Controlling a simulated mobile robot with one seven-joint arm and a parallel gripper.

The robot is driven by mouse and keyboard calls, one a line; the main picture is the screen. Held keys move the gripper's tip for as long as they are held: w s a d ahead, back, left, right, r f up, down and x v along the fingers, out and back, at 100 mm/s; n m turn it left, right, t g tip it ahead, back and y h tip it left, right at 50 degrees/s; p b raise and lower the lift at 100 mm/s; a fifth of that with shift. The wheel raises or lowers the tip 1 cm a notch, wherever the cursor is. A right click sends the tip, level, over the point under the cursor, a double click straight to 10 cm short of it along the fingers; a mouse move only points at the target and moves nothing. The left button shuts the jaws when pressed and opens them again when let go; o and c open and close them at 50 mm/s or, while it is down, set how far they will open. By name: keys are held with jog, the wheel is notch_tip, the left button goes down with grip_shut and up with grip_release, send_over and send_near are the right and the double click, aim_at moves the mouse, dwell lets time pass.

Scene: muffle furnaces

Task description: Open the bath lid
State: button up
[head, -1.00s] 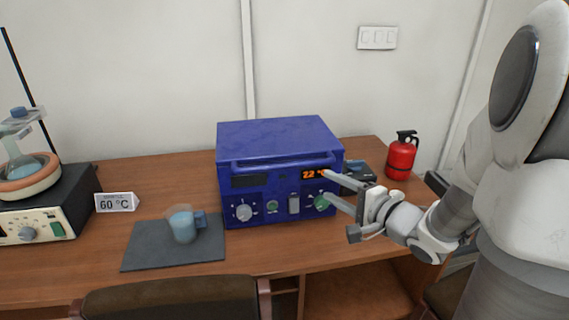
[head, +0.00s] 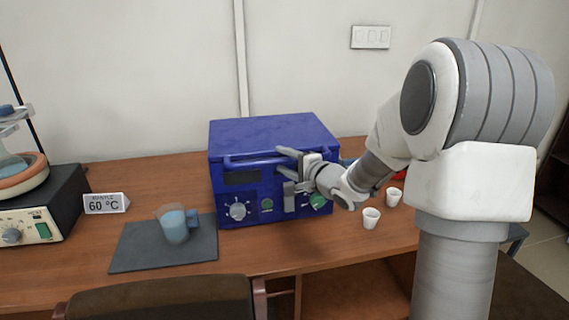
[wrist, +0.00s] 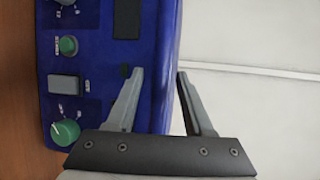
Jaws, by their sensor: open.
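A blue bath (head: 272,170) stands on the wooden table, and its lid (head: 270,137) on top looks closed. A blue bar handle (head: 250,160) runs along the upper front edge.
A beaker of blue liquid (head: 175,224) stands on a dark mat (head: 135,255) at left, near a 60 °C sign (head: 106,204). Two white cups (head: 371,218) stand right of the bath. A heating device (head: 45,205) is far left. A chair (head: 165,300) is in front.

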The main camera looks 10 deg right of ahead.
grip_shut()
dwell(0.3)
dwell(1.2)
